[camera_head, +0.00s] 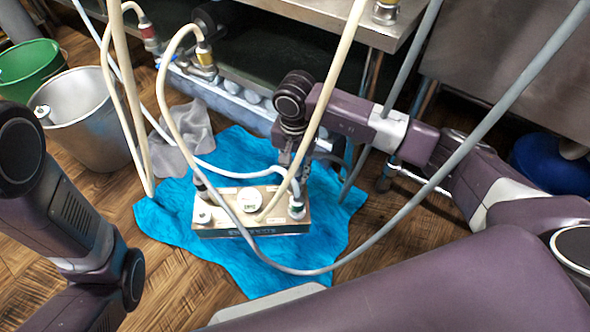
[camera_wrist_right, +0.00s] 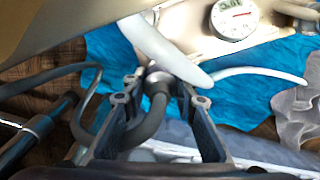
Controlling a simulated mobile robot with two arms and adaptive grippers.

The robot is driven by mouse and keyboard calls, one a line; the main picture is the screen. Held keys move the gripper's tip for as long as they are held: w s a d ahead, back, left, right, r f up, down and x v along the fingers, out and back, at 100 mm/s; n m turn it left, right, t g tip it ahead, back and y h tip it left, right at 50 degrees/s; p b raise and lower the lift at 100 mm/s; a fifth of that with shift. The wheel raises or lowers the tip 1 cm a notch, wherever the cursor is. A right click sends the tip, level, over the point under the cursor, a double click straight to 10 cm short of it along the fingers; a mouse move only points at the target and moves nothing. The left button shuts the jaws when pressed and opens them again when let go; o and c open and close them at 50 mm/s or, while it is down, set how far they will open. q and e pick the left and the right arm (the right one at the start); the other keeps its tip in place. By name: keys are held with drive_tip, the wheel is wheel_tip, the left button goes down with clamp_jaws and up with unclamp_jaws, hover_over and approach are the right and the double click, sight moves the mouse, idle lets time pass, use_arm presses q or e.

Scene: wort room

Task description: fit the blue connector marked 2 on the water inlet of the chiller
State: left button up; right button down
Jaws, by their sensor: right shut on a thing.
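The chiller is a beige box (camera_head: 262,230) with a round gauge and hose fittings on top. In the right wrist view its body (camera_wrist_right: 192,34) and gauge (camera_wrist_right: 234,18) are at the top. My right gripper (camera_head: 300,180) is at the chiller's back right. In the right wrist view the fingers (camera_wrist_right: 158,100) are shut around a grey hose end with a metallic connector (camera_wrist_right: 157,80), close to the chiller's side. No blue colour or number 2 can be made out on it. A pale hose partly covers the tip, so I cannot tell whether it touches an inlet. My left gripper is out of view.
The chiller stands on a crumpled blue cloth (camera_head: 185,235) on the wooden floor. Pale and grey hoses (camera_head: 435,185) cross above it. A metal bucket (camera_head: 92,135), a green bucket (camera_head: 28,68) and a grey cloth (camera_head: 183,140) lie left. A steel table (camera_head: 330,22) is behind.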

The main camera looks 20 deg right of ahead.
drive_tip(key=shift+f+b, duration=0.55)
drive_tip(key=shift+f, duration=0.2)
drive_tip(key=c, duration=1.5)
unclamp_jaws()
drive_tip(key=shift+r, duration=0.1)
wheel_tip(320, 180, up, 12)
drive_tip(key=shift+f, duration=0.1)
